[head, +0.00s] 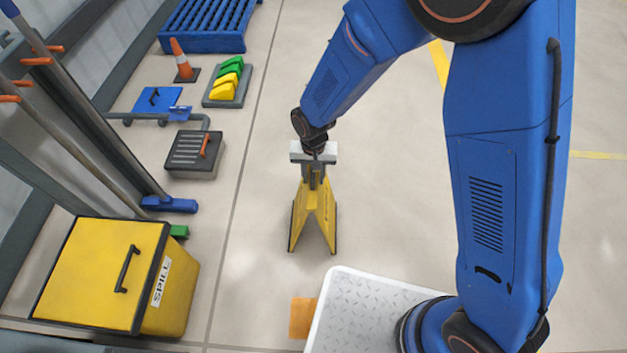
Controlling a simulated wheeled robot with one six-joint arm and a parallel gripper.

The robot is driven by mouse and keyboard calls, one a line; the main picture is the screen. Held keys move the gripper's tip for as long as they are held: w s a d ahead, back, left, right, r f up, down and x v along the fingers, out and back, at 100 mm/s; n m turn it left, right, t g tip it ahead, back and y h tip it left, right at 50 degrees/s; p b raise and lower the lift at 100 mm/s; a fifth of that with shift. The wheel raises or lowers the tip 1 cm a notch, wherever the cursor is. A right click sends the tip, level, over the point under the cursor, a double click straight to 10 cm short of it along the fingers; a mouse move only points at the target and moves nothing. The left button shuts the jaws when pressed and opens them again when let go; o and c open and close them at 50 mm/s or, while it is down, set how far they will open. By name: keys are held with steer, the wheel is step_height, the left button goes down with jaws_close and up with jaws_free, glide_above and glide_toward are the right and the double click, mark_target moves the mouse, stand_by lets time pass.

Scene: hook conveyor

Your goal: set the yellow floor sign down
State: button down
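The yellow floor sign (316,221) is an A-shaped folding sign with dark edges. It is upright with its legs spread, in the middle of the head view. My gripper (314,176) is over the top of the sign, with its fingers down at the sign's top edge. The fingers look closed around that top edge. The gripper's body hides part of the top. I cannot tell whether the sign's feet touch the floor or hang a little above it.
A yellow spill bin (100,275) stands at lower left. An orange floor patch (302,317) lies nearer. An orange cone (183,62), a tray of green and yellow wedges (227,84), a grey drain box (193,153) and a blue pallet (210,22) line the left. Floor around the sign is clear.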

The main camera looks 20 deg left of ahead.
steer(key=shift+f, duration=1.3)
steer(key=c, duration=1.3)
jaws_free()
step_height(320, 180, up, 12)
steer(key=shift+r, duration=0.1)
